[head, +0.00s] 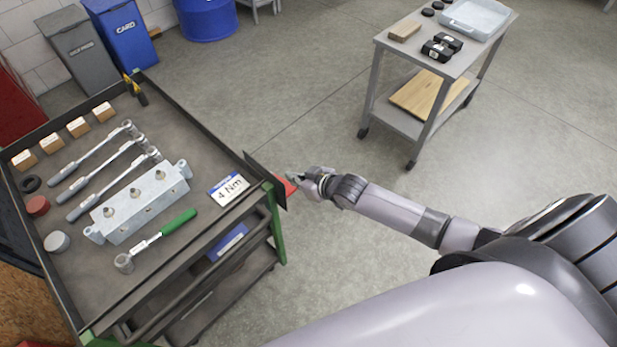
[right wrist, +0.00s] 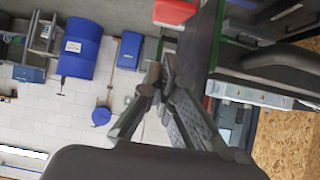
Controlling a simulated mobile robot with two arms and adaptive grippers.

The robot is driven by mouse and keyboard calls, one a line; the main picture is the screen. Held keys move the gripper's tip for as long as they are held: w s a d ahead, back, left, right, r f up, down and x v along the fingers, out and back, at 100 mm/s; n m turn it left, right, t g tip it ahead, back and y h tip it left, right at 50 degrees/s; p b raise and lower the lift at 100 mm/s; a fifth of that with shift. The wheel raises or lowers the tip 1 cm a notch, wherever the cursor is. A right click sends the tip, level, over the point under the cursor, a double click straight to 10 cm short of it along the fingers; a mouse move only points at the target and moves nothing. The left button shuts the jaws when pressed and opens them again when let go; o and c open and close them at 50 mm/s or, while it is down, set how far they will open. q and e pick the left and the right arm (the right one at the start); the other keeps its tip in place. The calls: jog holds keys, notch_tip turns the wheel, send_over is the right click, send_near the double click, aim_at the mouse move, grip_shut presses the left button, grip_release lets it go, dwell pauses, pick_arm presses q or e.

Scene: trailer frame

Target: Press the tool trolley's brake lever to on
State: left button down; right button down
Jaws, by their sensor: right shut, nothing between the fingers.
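The tool trolley (head: 200,262) stands at the left of the head view, with a dark top and green corner posts. Its red brake lever (head: 288,187) sticks out beside a dark plate (head: 266,178) at the trolley's right corner. In the right wrist view a red block (right wrist: 175,12), which looks like the lever, lies beyond the fingertips next to the dark plate (right wrist: 200,50). My right gripper (head: 298,181) is shut and empty, close beside the lever; I cannot tell whether they touch. Its fingers also show in the right wrist view (right wrist: 161,75). My left gripper is out of view.
The trolley top holds torque wrenches, a metal block (head: 140,203), a green-handled wrench (head: 165,236), a "4 Nm" card (head: 228,190) and small boxes. A grey side cart (head: 420,123) stands at the back right. Bins and a blue drum (head: 207,17) are behind. The floor between is clear.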

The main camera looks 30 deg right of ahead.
jog(key=v, duration=0.6)
jog(key=shift+s+d+b, duration=0.15)
jog(key=shift+s+b, duration=0.15)
jog(key=shift+s, duration=0.1)
jog(key=s+d+f+m+g+h+b, duration=0.1)
jog(key=s+d+f, duration=0.1)
jog(key=s+f, duration=0.5)
jog(key=s+d+f+g+h+b, duration=0.1)
jog(key=s+d+f+g, duration=0.15)
jog(key=f, duration=0.95)
jog(key=s+d+f+m+g+h, duration=0.1)
jog(key=s+d+f+h, duration=0.1)
jog(key=s+f, duration=0.5)
jog(key=s+a+f+g, duration=0.1)
jog(key=s+a+f, duration=0.1)
jog(key=s+f, duration=0.3)
jog(key=s+a+f+g+b, duration=0.1)
jog(key=s+f, duration=0.4)
jog(key=s, duration=0.6)
jog(key=s+a+f+g+b, duration=0.1)
jog(key=s+a+f+g, duration=0.2)
jog(key=s+f, duration=0.3)
jog(key=s, duration=0.2)
jog(key=shift+s+a, duration=0.25)
jog(key=shift+s, duration=0.1)
